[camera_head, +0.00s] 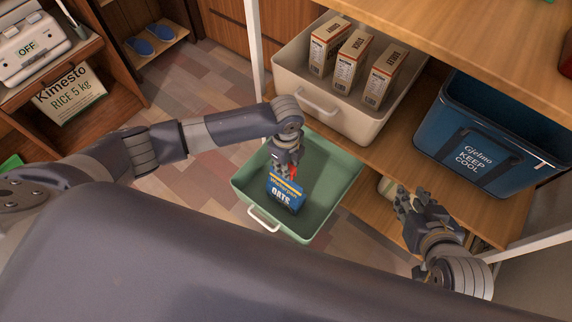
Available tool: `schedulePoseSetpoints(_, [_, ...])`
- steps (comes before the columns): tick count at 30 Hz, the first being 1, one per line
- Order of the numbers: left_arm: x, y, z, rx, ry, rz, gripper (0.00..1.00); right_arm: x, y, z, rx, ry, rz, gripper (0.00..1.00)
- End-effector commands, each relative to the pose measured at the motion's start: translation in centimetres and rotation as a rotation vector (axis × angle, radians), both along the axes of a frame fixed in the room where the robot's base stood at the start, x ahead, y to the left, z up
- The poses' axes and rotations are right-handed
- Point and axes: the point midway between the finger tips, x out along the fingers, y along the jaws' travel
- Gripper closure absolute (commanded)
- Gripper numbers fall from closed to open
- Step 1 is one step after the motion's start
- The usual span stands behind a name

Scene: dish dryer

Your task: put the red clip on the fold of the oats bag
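The blue oats bag (285,194) stands in a green pull-out bin, its printed front showing. The red clip (293,172) shows as a small patch of red at the top of the bag, against the fingers of my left gripper (284,170). This gripper points down at the bag's top edge. Its fingers hide most of the clip and the fold, so I cannot tell whether they are closed on the clip or whether the clip sits on the fold. My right gripper (411,196) is open and empty, to the right of the green bin.
The green bin (335,190) has bare floor around the bag. Behind it, a beige bin (358,122) holds several boxes. A blue cooler bag (465,150) stands on the wooden shelf at the right. A rice bag (72,97) and sandals (150,40) are at the left.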

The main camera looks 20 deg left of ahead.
Motion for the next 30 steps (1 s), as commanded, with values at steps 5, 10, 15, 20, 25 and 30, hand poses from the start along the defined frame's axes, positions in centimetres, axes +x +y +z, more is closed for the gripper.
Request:
schedulePoseSetpoints(5, [0.0, 0.0, -0.3, 0.000, 0.000, 0.000, 0.95, 0.9, 0.4, 0.7, 0.013, -0.055, 0.005, 0.74])
schedulePoseSetpoints(10, [0.0, 0.0, -0.5, 0.000, 0.000, 0.000, 0.95, 1.7, 0.7, 1.6, 0.026, -0.110, 0.008, 0.74])
schedulePoseSetpoints(15, [0.0, 0.0, -0.7, 0.000, 0.000, 0.000, 0.95, 2.5, 1.0, 2.4, 0.037, -0.164, 0.012, 0.74])
schedulePoseSetpoints(20, [0.0, 0.0, -0.8, 0.000, 0.000, 0.000, 0.95, 3.1, 1.3, 3.3, 0.050, -0.213, 0.016, 0.74])
schedulePoseSetpoints(25, [0.0, 0.0, -1.0, 0.000, 0.000, 0.000, 0.95, 3.8, 1.6, 4.2, 0.062, -0.268, 0.019, 0.74])
schedulePoseSetpoints(30, [0.0, 0.0, -1.2, 0.000, 0.000, 0.000, 0.95, 4.3, 1.9, 5.2, 0.075, -0.321, 0.023, 0.74])
